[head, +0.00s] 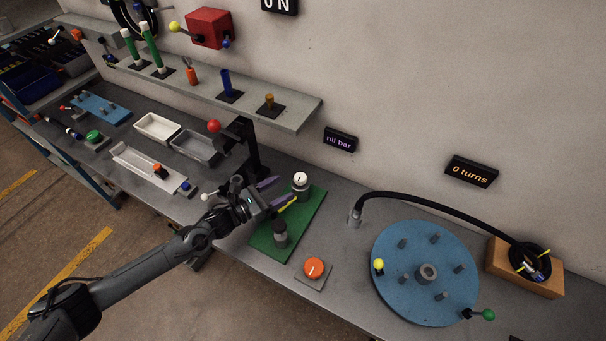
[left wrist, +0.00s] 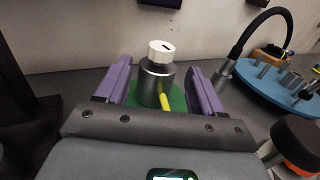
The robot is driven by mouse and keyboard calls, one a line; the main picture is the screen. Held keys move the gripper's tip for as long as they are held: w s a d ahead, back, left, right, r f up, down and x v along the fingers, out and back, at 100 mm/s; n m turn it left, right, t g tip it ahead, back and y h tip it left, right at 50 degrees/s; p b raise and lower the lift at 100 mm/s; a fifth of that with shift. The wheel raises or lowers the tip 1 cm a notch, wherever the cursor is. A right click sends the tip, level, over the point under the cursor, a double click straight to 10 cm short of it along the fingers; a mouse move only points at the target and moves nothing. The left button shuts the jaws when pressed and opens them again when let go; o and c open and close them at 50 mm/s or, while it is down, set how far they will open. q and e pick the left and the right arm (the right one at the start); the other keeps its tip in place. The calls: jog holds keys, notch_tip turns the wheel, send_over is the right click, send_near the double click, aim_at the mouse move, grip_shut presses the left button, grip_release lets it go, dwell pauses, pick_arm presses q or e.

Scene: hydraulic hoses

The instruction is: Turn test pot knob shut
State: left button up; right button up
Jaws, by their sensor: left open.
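The test pot appears to be the grey cylinder with a white knob (head: 300,178) on top, standing upright at the far end of a green plate (head: 313,212). In the left wrist view the white knob (left wrist: 160,51) has a dark mark on its top, and the grey pot body (left wrist: 150,84) stands below it. My left gripper (head: 284,190) is open, its purple fingers pointing at the pot. In the left wrist view the pot shows between the two fingers, with the knob above them; I cannot tell whether they touch it. My right gripper is not in view.
A dark-topped cylinder (head: 280,234) stands on the near part of the green plate. An orange knob (head: 314,267) sits by the bench's front edge. A blue disc (head: 413,292) with pegs lies right. A grey shelf (head: 292,116) and red-ball lever (head: 214,126) are behind left.

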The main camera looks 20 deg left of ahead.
aim_at(306, 177)
pick_arm(q)
jog(key=x, duration=0.9)
jog(key=shift+w+d, duration=0.2)
jog(key=shift+d, duration=0.05)
jog(key=shift+c, duration=0.4)
jog(key=c, duration=0.9)
jog(key=m+g+h+b, duration=0.1)
jog(key=b, duration=0.2)
jog(key=shift+f, duration=0.15)
jog(key=shift+m+h+b, duration=0.3)
jog(key=shift+b, duration=0.1)
jog(key=shift+s+d+g, duration=0.1)
jog(key=shift+g, duration=0.2)
